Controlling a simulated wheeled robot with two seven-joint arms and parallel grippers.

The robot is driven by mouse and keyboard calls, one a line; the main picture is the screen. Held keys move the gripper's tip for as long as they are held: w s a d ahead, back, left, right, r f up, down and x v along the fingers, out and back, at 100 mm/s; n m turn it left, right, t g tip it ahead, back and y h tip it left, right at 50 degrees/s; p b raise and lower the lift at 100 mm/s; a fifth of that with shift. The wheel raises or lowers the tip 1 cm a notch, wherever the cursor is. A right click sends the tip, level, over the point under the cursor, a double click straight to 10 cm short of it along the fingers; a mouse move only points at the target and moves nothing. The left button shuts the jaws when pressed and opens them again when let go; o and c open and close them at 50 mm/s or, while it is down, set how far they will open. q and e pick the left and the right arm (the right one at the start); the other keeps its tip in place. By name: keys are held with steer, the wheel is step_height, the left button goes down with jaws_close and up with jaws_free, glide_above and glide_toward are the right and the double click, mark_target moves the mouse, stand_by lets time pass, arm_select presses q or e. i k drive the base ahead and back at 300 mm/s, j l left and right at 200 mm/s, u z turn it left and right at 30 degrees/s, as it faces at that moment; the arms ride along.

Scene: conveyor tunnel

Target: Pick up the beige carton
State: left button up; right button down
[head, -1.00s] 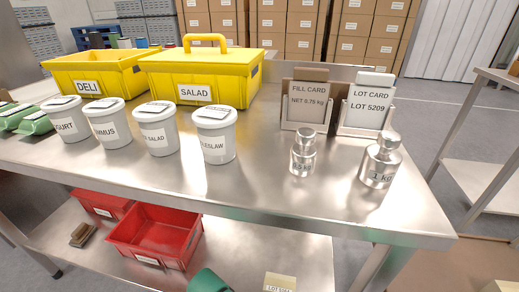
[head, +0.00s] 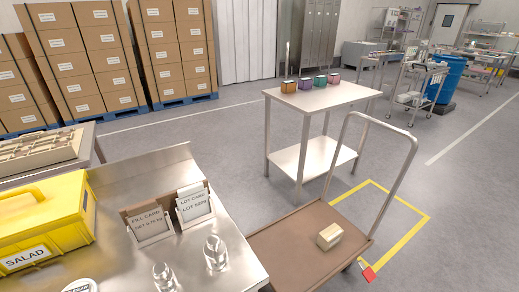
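A small beige carton (head: 328,237) sits on the brown deck of a platform cart (head: 285,250), near the cart's right end by the upright handle. Neither of my grippers shows in the head view, so nothing of theirs is seen near the carton.
The steel bench (head: 150,185) is left of the cart, holding a yellow SALAD bin (head: 45,225), two card holders and two metal weights. A side table (head: 320,97) with several small coloured boxes stands behind the cart. Stacked brown cartons (head: 95,60) stand on pallets at the back.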

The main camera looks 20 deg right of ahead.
mark_target(330, 236)
steer(key=z, duration=1.3)
